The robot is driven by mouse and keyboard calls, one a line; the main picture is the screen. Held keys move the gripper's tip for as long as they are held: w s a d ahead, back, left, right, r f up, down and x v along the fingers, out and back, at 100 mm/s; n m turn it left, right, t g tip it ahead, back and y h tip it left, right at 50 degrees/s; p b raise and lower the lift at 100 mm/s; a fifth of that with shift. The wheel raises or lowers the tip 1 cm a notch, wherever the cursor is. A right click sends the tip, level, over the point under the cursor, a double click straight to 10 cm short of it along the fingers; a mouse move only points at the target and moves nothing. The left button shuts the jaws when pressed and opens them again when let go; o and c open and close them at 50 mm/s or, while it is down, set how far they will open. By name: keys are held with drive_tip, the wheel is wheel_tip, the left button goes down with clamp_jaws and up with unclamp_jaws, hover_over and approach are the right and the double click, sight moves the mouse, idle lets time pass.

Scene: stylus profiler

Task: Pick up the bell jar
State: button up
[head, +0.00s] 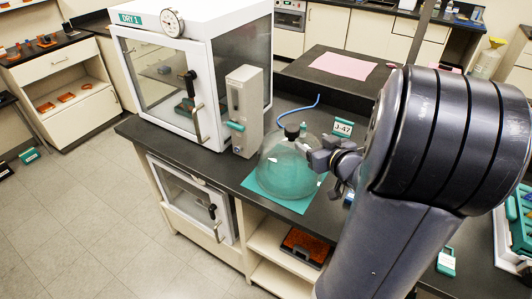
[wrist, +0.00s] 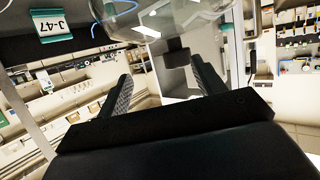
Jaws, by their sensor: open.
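The bell jar (head: 283,172) is a clear glass dome with a dark knob (head: 292,131) on top. It stands upright on a teal mat (head: 302,206) on the dark bench. My gripper (head: 309,150) is at the upper right of the dome in the head view, close to the knob; contact cannot be told. In the wrist view, my gripper (wrist: 161,70) has its two dark fingers spread apart. The jar's glass (wrist: 185,18) fills the top middle there, and a dark piece, apparently the knob (wrist: 176,52), shows just beyond and between the fingertips.
A grey box unit (head: 244,110) and the white DRY 1 cabinet (head: 190,65) stand left of the jar. A blue hose (head: 300,110) curves behind it. A J-47 sign (head: 343,127) stands behind right. A raised dark slab with a pink sheet (head: 343,66) lies farther back.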

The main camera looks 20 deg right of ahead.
sight(302, 140)
drive_tip(key=shift+w+a+f, duration=0.15)
drive_tip(key=shift+w+a, duration=0.15)
drive_tip(key=shift+a, duration=0.45)
drive_tip(key=x, duration=0.4)
drive_tip(key=shift+a+r+x, duration=0.1)
drive_tip(key=shift+a+x, duration=0.05)
drive_tip(key=shift+x, duration=0.85)
drive_tip(key=shift+a+r+x, duration=0.1)
drive_tip(key=shift+a+x, duration=0.05)
drive_tip(key=shift+x, duration=0.85)
drive_tip(key=shift+a+r+x, duration=0.15)
drive_tip(key=shift+x, duration=0.8)
drive_tip(key=shift+f, duration=0.15)
clamp_jaws()
